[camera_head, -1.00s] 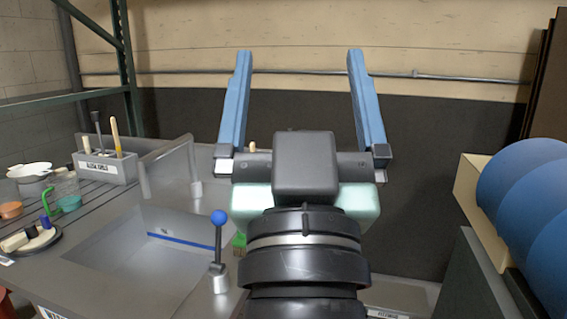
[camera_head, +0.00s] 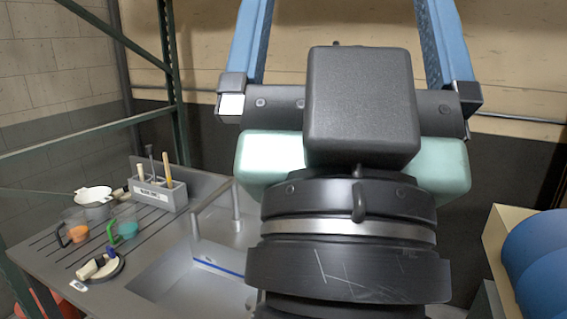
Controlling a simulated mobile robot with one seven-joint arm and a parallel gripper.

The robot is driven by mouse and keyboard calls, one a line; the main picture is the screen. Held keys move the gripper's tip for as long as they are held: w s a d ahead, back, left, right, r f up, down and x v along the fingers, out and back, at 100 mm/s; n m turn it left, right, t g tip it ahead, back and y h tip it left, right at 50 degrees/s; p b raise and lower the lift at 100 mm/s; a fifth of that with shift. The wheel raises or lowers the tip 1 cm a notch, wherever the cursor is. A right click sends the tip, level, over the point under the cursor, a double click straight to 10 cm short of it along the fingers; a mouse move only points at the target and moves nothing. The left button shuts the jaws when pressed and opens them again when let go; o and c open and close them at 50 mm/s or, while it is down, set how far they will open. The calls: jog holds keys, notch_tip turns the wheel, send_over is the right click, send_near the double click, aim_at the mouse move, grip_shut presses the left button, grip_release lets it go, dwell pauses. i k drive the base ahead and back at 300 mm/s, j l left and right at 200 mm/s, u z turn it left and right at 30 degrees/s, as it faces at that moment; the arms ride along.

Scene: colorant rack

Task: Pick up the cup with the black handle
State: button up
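The cup with the black handle (camera_head: 74,230) is a clear cup with something orange in it. It stands on the grooved drainboard at the left, with its handle on its left side. A similar clear cup with a green handle (camera_head: 124,229) and teal contents stands to its right. My gripper (camera_head: 346,25) is raised in the foreground, well to the right of both cups. Its two blue fingers are spread wide with nothing visible between them; their tips are cut off by the top edge.
A grey utensil caddy (camera_head: 160,194), a white-topped pot (camera_head: 95,203) and a round dish of small items (camera_head: 98,268) share the drainboard (camera_head: 40,250). The sink basin (camera_head: 185,285) and faucet (camera_head: 236,210) lie to the right. A green rack post (camera_head: 172,80) stands behind. Blue discs (camera_head: 540,260) are at far right.

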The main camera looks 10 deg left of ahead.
aim_at(73, 221)
jog(key=i+j+z, duration=0.1)
jog(key=j, duration=0.75)
jog(key=i+j+z, duration=0.1)
jog(key=i+j, duration=0.15)
jog(key=j, duration=0.6)
jog(key=i+j+z, duration=0.1)
jog(key=j, duration=0.75)
jog(key=i+j+z, duration=0.1)
jog(key=j, duration=0.75)
jog(key=i+j, duration=0.1)
jog(key=j, duration=0.75)
jog(key=i+z, duration=0.05)
